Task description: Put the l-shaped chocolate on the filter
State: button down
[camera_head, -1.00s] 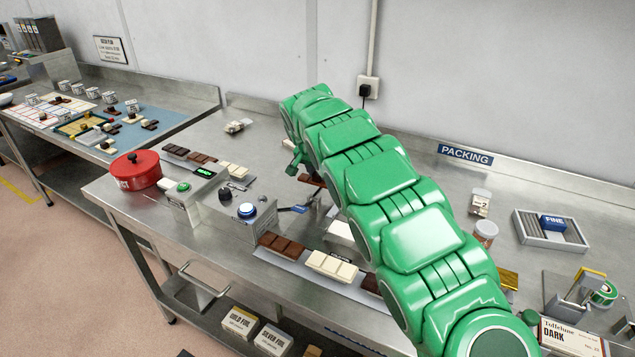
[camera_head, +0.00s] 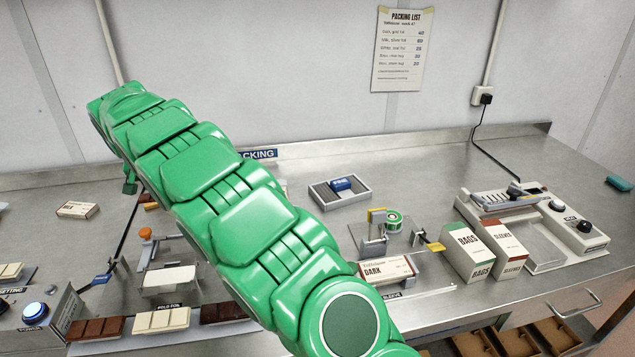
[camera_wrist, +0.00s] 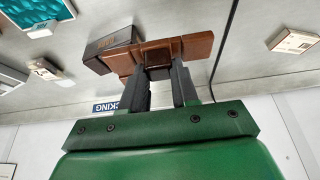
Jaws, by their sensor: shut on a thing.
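In the wrist view my gripper (camera_wrist: 160,78) is shut on a brown chocolate piece (camera_wrist: 195,46), held across the dark fingertips. Its segments turn at an angle, consistent with an L shape. In the head view my green arm hides my fingertips; a small brown patch (camera_head: 151,206) shows beside the arm. No thing is clearly marked as a filter. A grey slatted tray (camera_head: 321,199) with a blue block (camera_head: 342,184) marked FINE stands on the bench, and a teal textured surface in a pale frame (camera_wrist: 62,14) shows in the wrist view; I cannot tell whether either is the filter.
Chocolate bars (camera_head: 162,320) lie at the front left. A tape holder (camera_head: 375,240), bags box (camera_head: 467,252), sleeves box (camera_head: 508,252) and sealer (camera_head: 500,203) stand right.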

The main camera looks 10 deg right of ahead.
jog(key=w+d+r, duration=0.2)
jog(key=d, duration=1.2)
jog(key=w+d+r, duration=0.1)
jog(key=d+r, duration=0.1)
jog(key=d, duration=1.2)
jog(key=s+d+r, duration=0.1)
jog(key=s+d, duration=0.4)
jog(key=d, duration=0.6)
jog(key=s+d+r, duration=0.1)
jog(key=s+d, duration=0.4)
jog(key=d, duration=0.7)
send_near(341, 182)
jog(key=shift+w+f, duration=0.95)
jog(key=shift+w, duration=0.1)
jog(key=shift+f, duration=1.25)
jog(key=shift+f, duration=0.1)
